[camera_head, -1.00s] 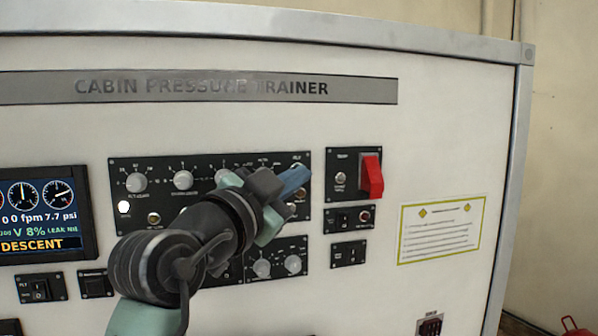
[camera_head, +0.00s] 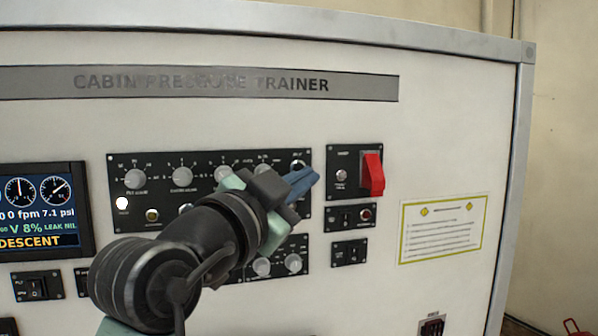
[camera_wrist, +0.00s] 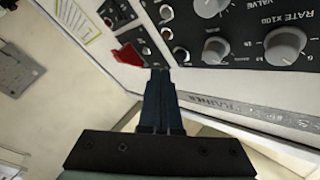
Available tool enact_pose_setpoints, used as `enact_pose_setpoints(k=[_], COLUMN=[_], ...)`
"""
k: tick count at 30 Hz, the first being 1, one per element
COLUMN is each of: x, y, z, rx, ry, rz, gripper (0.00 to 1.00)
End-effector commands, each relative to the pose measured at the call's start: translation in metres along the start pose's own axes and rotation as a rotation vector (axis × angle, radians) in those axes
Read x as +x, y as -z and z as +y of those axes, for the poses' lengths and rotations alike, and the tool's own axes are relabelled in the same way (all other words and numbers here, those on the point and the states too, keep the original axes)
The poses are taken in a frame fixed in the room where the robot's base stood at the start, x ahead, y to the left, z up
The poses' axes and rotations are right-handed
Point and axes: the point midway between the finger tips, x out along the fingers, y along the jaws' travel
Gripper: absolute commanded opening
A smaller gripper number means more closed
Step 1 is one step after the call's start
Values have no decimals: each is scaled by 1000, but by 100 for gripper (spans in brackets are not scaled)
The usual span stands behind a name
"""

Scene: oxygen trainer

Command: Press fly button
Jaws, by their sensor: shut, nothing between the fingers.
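No label reading "fly" is legible. A small black rocker switch (camera_head: 36,287) marked "FLT" sits low on the left of the white Cabin Pressure Trainer panel. My gripper (camera_head: 312,174) is shut and empty, its blue fingers together. In the head view its tips are in front of the right end of the upper knob panel (camera_head: 125,160), just left of the red switch guard (camera_head: 373,175). In the wrist view the closed fingertips (camera_wrist: 158,74) point at the panel near the red guard (camera_wrist: 127,54). I cannot tell whether they touch. My arm hides the panel's middle.
A display (camera_head: 42,212) showing "DESCENT" is at the left. Small switch plates (camera_head: 349,252) sit below the red guard. A yellow-bordered placard (camera_head: 442,229) is further right. The panel's metal edge (camera_head: 512,180) is at the far right.

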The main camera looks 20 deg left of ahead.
Motion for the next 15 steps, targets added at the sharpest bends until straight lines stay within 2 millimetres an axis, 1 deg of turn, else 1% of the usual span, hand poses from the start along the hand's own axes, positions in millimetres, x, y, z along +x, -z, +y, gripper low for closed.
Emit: enact_pose_setpoints(k=[3, 9, 15], x=[-9, -21, -24], y=[5, 15, 17], z=[7, 16, 17], rx=[1, 1, -1], ry=[1, 1, 1], rz=[1, 2, -1], gripper=[0, 0, 0])
